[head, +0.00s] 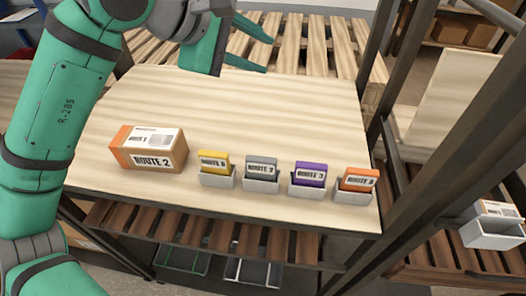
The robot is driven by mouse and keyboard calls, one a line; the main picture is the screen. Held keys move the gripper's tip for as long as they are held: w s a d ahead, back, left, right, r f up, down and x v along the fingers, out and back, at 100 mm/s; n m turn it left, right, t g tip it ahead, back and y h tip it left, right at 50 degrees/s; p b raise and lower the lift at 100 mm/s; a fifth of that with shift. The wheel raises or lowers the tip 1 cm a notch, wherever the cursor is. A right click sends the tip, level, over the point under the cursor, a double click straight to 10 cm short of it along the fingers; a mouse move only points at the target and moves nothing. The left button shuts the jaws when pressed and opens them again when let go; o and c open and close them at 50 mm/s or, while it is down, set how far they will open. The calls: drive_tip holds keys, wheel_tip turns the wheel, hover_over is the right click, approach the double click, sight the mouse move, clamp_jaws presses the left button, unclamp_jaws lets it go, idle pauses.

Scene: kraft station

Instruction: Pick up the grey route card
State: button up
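The grey route card (262,168) stands upright in a small light-grey holder (258,185) near the front edge of the table. It is the second from the left in a row of cards. A yellow card (213,162) is to its left; a purple card (310,173) and an orange card (359,179) are to its right, each in its own holder. My gripper (262,48) is above the back of the table, its two green fingers spread apart and pointing right. Nothing shows between them. It is well behind and above the grey card, touching no card.
An orange and brown box (150,149) marked Route 2 sits left of the cards. The wooden table top (240,105) is bare behind the row. Dark metal posts (378,80) rise at the table's right side. Another holder (492,228) stands on a slatted shelf at far right.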

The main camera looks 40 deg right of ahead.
drive_tip(key=s+a+f+n+y, duration=0.2)
drive_tip(key=s+a+f+y, duration=0.15)
drive_tip(key=s+y, duration=0.25)
drive_tip(key=n+y, duration=0.2)
drive_tip(key=y, duration=0.3)
approach(261, 158)
drive_tip(key=shift+w+a+f+n+g, duration=0.2)
drive_tip(key=shift+w+n+g, duration=0.1)
drive_tip(key=shift+w+g, duration=0.15)
wheel_tip(261, 158, down, 4)
drive_tip(key=shift+f, duration=0.2)
drive_tip(key=shift+s+d+f, duration=0.1)
drive_tip(key=shift+d+f, duration=0.05)
drive_tip(key=shift+f, duration=2.75)
clamp_jaws()
